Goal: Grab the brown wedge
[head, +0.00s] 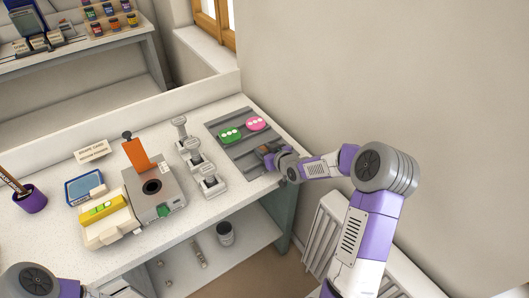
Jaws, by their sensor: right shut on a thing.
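My right gripper (268,154) reaches in from the right, low over the front part of the grey grooved tray (241,143). It is shut on a small brown piece (265,149), which looks like the brown wedge. The fingers hide much of the piece, so its shape and whether it touches the tray cannot be told. A green piece (230,135) and a pink piece (256,123), each with pale dots, lie at the tray's far end. Part of my left arm shows at the bottom left; its gripper is out of view.
Left of the tray stand several grey lever clamps (201,165) and a grey device with a raised orange flap (137,154). A yellow-topped block (105,213), blue tray (84,187), sign card (92,151) and purple cup (31,199) are further left. A wall bounds the right.

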